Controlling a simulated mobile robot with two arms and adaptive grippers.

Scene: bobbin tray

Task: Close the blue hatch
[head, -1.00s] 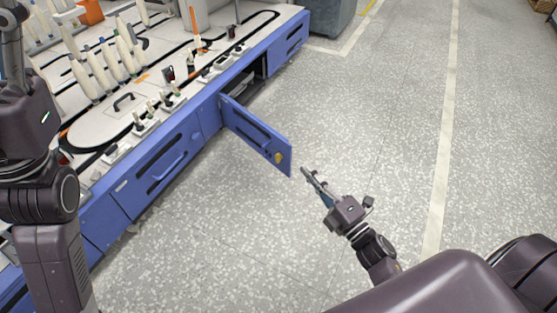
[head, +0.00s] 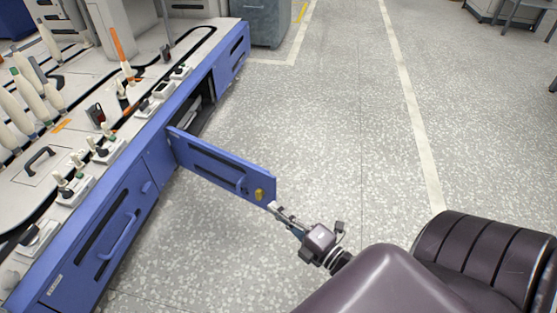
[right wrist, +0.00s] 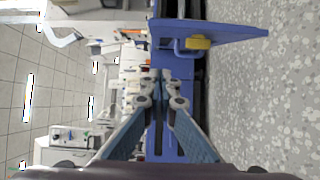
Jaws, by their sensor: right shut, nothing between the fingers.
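The blue hatch (head: 215,165) stands open, swung out from the blue side of the machine, with a yellow latch (head: 259,194) near its free edge. The hatch also shows in the right wrist view (right wrist: 225,29), its yellow latch (right wrist: 199,43) ahead of the fingers. My right gripper (head: 277,208) is shut and empty, its fingertips close to the lower free corner of the hatch. I cannot tell whether they touch it. In the right wrist view its fingers (right wrist: 160,75) are together. My left gripper is not in view.
The opening (head: 198,108) behind the hatch is dark. The machine's tabletop (head: 60,150) carries several bobbins and small fittings. A closed blue panel with a handle (head: 118,238) is to the left. The speckled floor (head: 330,130) to the right is clear.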

